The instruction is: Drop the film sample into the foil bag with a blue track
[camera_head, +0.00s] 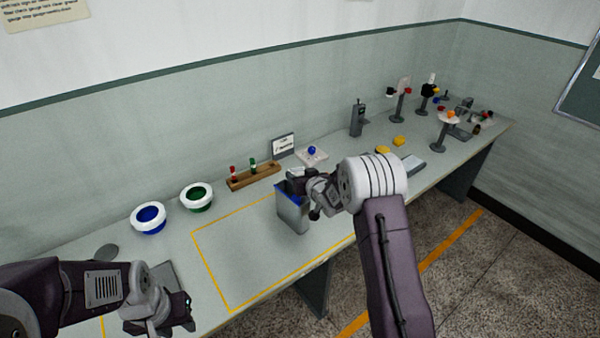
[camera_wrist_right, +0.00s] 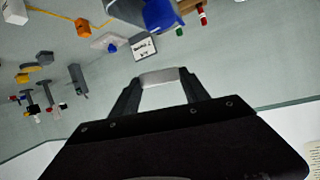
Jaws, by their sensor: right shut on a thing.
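The foil bag (camera_head: 292,215) stands upright on the table, silver with a blue edge along its top. Its blue part (camera_wrist_right: 160,14) is at the top of the right wrist view. My right gripper (camera_head: 307,188) is beside and just above the bag's top right. In the right wrist view its fingers are shut on a pale, thin piece, which looks like the film sample (camera_wrist_right: 164,77). In the head view the gripper hides the sample. My left gripper (camera_head: 172,318) is low at the left by the table's front; its fingers are unclear.
White-rimmed bowls, one blue (camera_head: 148,218) and one green (camera_head: 197,196), stand at the back left. A wooden rack (camera_head: 255,177) with red and green vials is behind the bag. Several stands fill the right end. The yellow-outlined area (camera_head: 228,250) left of the bag is clear.

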